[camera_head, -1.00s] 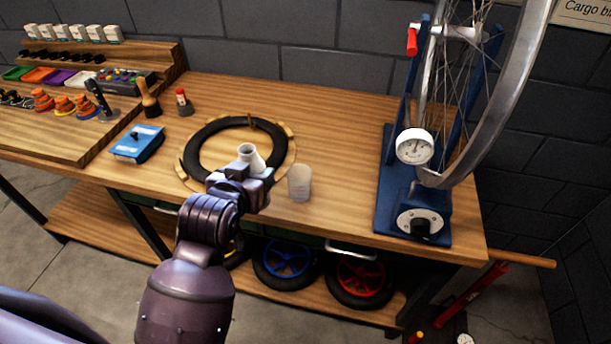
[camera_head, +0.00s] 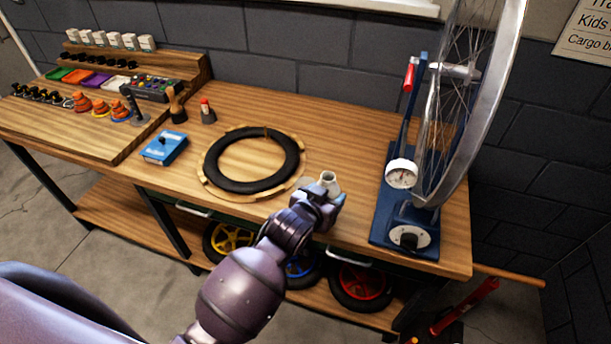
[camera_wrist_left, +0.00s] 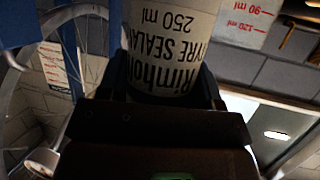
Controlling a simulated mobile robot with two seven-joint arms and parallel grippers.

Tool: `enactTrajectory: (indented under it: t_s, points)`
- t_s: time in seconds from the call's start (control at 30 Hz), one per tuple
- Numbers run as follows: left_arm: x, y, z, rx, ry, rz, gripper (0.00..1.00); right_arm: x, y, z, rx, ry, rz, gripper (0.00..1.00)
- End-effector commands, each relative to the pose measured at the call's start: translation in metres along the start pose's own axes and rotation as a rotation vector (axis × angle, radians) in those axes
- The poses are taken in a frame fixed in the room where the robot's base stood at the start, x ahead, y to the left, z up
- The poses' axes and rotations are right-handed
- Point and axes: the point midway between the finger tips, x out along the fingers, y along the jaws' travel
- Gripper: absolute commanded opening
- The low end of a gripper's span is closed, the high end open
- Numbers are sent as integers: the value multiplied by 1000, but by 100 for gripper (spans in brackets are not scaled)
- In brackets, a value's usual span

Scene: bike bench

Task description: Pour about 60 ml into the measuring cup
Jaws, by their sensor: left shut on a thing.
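My left gripper (camera_head: 322,199) is shut on a white sealant bottle, whose pale neck (camera_head: 329,181) sticks up above the fingers near the bench's front edge. In the left wrist view the bottle (camera_wrist_left: 172,45) stands between the fingers, its "250 ml" label reading upside down. The neck points upward in the head view; the exact tilt is hard to tell. My right gripper is not in view.
A black tyre (camera_head: 212,160) lies on a wooden ring left of the gripper. The blue truing stand (camera_head: 383,220) with its wheel and dial is close on the right. A blue box (camera_head: 163,147) stands farther left.

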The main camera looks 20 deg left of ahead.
Motion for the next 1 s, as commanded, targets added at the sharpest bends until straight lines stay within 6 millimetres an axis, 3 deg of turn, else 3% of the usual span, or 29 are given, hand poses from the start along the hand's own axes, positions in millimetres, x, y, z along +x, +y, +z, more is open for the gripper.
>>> enactTrajectory:
  t_s: [0.3, 1.0]
  points:
    - [11, 20, 14, 23, -17, 50, 30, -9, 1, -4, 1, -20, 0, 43]
    - [12, 16, 14, -69, -47, 90, 30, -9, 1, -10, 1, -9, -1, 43]
